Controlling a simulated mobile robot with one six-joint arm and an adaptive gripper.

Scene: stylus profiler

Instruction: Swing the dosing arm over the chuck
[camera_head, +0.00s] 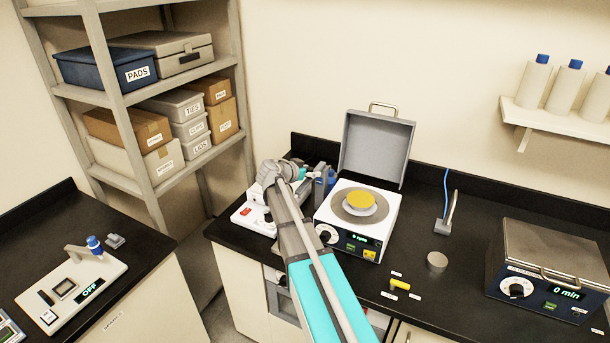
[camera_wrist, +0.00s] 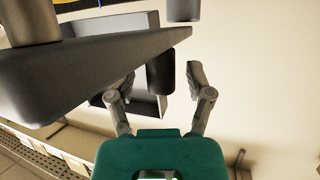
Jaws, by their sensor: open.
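The chuck (camera_head: 352,212) sits in the top of the white spin unit and carries a round gold disc (camera_head: 361,200). The unit's lid (camera_head: 376,147) stands open behind it. My gripper is at the unit's back left in the head view, small and partly hidden by my arm. In the wrist view my gripper (camera_wrist: 160,82) is open, with its two grey fingers apart. A dark upright piece (camera_wrist: 160,72) shows between the fingertips; I cannot tell whether they touch it. A large dark wedge-shaped part fills the upper left. I cannot tell which piece is the dosing arm.
A white device with a red button (camera_head: 254,216) stands left of the spin unit. A yellow vial (camera_head: 400,284) and a grey cylinder (camera_head: 437,262) are on the black bench (camera_head: 450,300). The bench's middle right is mostly clear.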

